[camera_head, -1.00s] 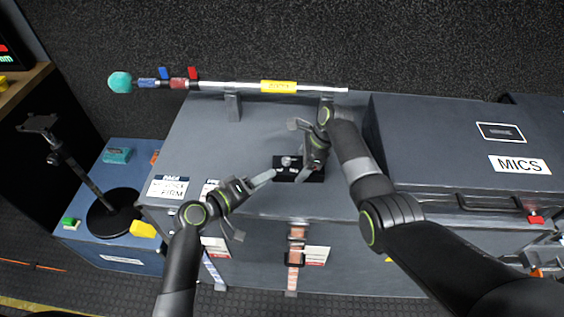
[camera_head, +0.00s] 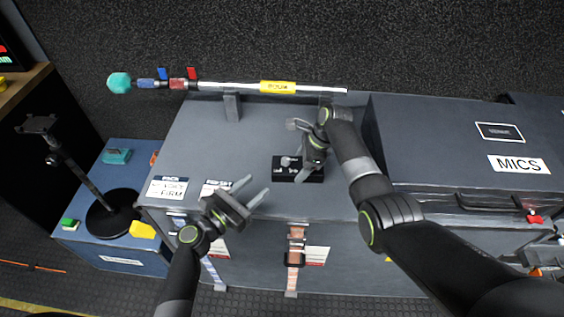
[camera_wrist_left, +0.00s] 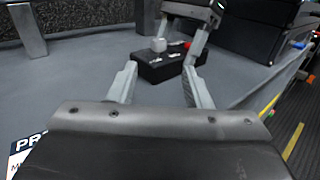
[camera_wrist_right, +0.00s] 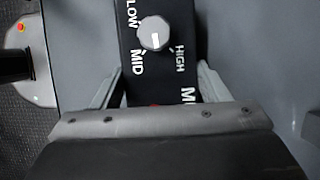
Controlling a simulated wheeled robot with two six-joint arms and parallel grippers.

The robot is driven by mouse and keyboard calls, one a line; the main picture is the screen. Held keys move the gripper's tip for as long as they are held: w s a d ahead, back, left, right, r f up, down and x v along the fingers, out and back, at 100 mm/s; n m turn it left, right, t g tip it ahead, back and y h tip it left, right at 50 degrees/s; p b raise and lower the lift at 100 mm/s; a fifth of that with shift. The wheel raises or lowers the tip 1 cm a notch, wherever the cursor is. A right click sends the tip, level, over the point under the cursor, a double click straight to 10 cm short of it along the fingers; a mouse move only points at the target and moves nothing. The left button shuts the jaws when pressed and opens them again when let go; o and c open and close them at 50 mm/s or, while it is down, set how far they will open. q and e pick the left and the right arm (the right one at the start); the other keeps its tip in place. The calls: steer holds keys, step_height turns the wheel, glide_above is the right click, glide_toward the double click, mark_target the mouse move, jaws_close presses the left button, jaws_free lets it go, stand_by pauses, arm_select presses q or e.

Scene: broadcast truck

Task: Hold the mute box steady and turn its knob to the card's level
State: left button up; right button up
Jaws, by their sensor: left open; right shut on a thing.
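The mute box (camera_head: 288,175) is a small black box on the grey case top. My right gripper (camera_head: 312,165) is shut on it, with fingers along both long sides in the right wrist view (camera_wrist_right: 155,78). The grey knob (camera_wrist_right: 155,33) is uncovered there, among the labels LOW, MID and HIGH; its white mark faces the lower side, between MID and HIGH. My left gripper (camera_head: 257,187) is open and empty, apart from the box, at its front left. A white card (camera_head: 167,187) reads FIRM on its lower line; a second card (camera_head: 214,188) is too small to read.
A pole with a teal end (camera_head: 228,84) lies on supports along the back of the case. A dark case marked MICS (camera_head: 450,140) stands at the right. A stand on a round base (camera_head: 112,212) is at the left.

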mark_target(283, 162)
arm_select(q)
steer(key=shift+w+d+n, duration=0.2)
steer(key=shift+w+n, duration=0.1)
steer(key=shift+w, duration=0.05)
steer(key=x, duration=1.1)
steer(key=shift+w, duration=0.1)
steer(key=shift+c, duration=0.3)
